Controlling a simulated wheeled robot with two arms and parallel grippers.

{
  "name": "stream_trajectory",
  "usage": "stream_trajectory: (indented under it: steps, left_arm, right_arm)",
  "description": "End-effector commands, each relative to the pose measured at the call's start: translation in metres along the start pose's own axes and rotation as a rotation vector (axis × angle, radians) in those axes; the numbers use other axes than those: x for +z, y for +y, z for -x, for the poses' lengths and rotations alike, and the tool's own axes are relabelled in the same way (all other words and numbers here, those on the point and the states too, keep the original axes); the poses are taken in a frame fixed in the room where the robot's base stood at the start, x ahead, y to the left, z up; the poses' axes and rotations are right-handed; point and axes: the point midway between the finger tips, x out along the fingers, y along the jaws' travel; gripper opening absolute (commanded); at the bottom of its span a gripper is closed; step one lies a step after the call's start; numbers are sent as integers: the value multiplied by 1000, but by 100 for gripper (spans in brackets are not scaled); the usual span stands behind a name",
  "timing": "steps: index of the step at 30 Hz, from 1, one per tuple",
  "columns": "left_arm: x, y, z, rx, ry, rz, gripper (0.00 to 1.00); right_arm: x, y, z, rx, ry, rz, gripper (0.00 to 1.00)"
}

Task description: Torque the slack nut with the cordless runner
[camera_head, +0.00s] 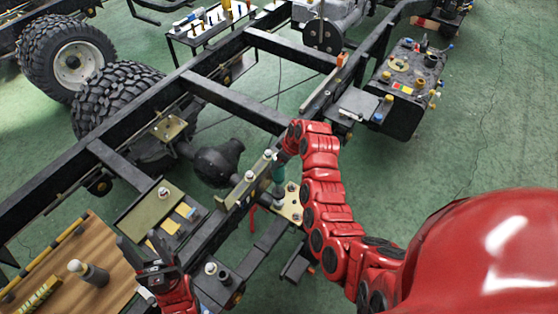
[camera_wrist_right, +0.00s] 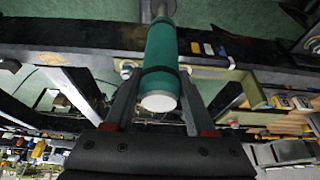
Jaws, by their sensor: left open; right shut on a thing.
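The cordless runner, a teal cylinder (camera_head: 279,172), is in my right gripper over the chassis rail in the head view. In the right wrist view the runner (camera_wrist_right: 162,60) lies between the two dark fingers of my right gripper (camera_wrist_right: 160,85), its pale end cap towards the camera. Its working end is not clear. Pale-topped studs or nuts show near it, one on the rail (camera_head: 250,175) and one on a cream plate (camera_head: 292,187). I cannot tell which nut is slack. My left gripper (camera_head: 146,246) is open and empty, between the wooden bench and the rail.
A wooden bench top (camera_head: 55,262) with a dark post (camera_head: 93,274) is at lower left. Black frame rails and crossmembers (camera_head: 235,100) fill the middle. Green floor (camera_head: 490,130) is free at right.

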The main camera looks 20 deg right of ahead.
Motion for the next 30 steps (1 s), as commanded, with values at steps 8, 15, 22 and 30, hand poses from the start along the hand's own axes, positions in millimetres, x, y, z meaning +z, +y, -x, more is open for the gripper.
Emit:
stream_trajectory:
  steps: [8, 15, 22, 30]
  left_arm:
    - [0, 0, 2, 0, 0, 0, 50]
    - [1, 0, 4, 0, 0, 0, 50]
    - [1, 0, 6, 0, 0, 0, 50]
    - [1, 0, 7, 0, 0, 0, 50]
  right_arm:
    - [0, 1, -2, 2, 3, 1, 0]
    - [1, 1, -4, 2, 3, 1, 0]
    - [2, 0, -7, 2, 3, 1, 0]
    - [3, 0, -8, 1, 1, 1, 0]
